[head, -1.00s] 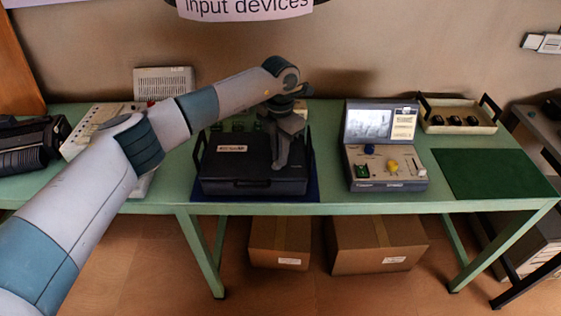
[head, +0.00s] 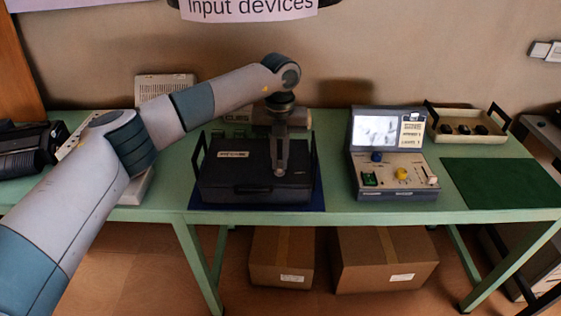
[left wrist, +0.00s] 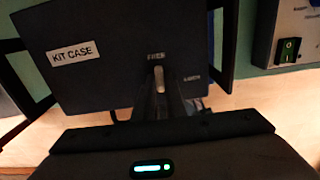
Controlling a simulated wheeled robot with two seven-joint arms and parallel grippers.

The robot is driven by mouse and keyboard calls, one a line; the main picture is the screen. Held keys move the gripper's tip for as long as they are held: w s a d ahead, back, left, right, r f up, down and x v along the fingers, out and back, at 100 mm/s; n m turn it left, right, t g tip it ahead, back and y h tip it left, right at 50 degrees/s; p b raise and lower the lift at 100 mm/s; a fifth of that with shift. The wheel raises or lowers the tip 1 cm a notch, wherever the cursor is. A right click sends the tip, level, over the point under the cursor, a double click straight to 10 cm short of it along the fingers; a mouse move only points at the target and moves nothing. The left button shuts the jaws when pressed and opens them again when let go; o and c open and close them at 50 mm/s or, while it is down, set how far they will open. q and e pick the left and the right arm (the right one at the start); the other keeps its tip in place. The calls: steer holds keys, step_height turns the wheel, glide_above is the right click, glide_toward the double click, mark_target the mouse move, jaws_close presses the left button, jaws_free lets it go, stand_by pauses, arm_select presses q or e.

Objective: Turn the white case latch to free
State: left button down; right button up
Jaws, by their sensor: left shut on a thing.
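The dark kit case (head: 235,180) lies closed on a blue mat (head: 318,190) on the green table, and its KIT CASE label also shows in the left wrist view (left wrist: 73,53). My left gripper (head: 279,172) reaches down onto the right part of the case lid. In the left wrist view its fingers (left wrist: 160,98) are shut on the small white latch (left wrist: 158,78). The latch's visible end points toward a small blurred word above it; another small word is to its right. The fingers hide part of the latch. My right gripper is out of view.
A grey console (head: 395,165) with a screen and knobs stands right of the case. A tray (head: 464,138) with black items and a dark green mat (head: 500,183) are farther right. A black handle stands upright on each side of the case.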

mark_target(279, 164)
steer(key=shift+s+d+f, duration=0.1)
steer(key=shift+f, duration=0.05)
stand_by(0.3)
arm_select(q)
steer(key=c, duration=1.8)
jaws_free()
steer(key=shift+r, duration=0.1)
